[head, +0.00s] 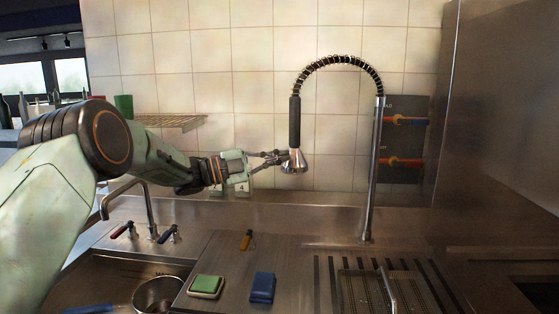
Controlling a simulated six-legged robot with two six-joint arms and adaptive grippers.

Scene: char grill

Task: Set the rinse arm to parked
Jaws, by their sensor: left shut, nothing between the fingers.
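The rinse arm (338,60) is a coiled spring hose that arches from the top of a steel post (374,180). Its black-handled spray head (295,125) hangs down at the left end of the arch, with a flared metal nozzle (294,162) at the bottom. My left gripper (284,156) comes in from the left and is shut with its fingertips at the nozzle's left side. Nothing is between the fingers. I cannot tell whether the fingertips touch the nozzle. My right gripper is not in view.
A grey wall panel (404,143) with blue and orange parts stands behind the post. A sink with a pot (158,292) is at left.

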